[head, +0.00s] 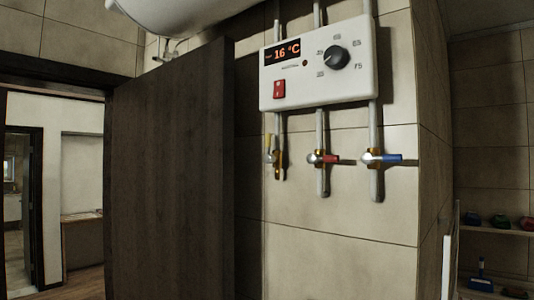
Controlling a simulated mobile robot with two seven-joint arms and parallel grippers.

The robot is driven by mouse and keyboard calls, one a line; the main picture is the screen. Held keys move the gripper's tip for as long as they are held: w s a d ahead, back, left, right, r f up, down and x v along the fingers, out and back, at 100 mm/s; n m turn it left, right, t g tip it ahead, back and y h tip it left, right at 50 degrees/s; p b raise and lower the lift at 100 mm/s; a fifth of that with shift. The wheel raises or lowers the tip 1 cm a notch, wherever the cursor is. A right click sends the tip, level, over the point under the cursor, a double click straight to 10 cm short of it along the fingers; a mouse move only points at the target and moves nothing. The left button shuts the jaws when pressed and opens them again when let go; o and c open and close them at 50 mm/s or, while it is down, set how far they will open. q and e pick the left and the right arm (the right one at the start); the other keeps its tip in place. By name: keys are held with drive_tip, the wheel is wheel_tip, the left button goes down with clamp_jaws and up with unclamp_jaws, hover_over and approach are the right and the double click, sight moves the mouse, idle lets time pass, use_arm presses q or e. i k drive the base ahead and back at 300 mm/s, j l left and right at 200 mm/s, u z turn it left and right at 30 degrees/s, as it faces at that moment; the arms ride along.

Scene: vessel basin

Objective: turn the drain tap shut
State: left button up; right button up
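Three taps sit on pipes below a white control box. The left tap (270,156) has a yellow handle that points up, roughly along its pipe. The middle tap (316,158) has a red handle lying level to the right. The right tap (371,157) has a blue handle, also lying level to the right. No label shows which one is the drain tap. Neither of my grippers is in view.
The white control box (318,92) shows 16 °C, with a black knob and a red switch. A dark door (168,180) stands left of the taps. Part of a white tank (180,12) hangs above. Shelves (497,231) with small items are at right.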

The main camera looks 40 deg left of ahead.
sight(268, 159)
drive_tip(key=k+j+u, duration=0.1)
drive_tip(key=j, duration=0.6)
drive_tip(key=j+u, duration=0.1)
drive_tip(key=j, duration=0.65)
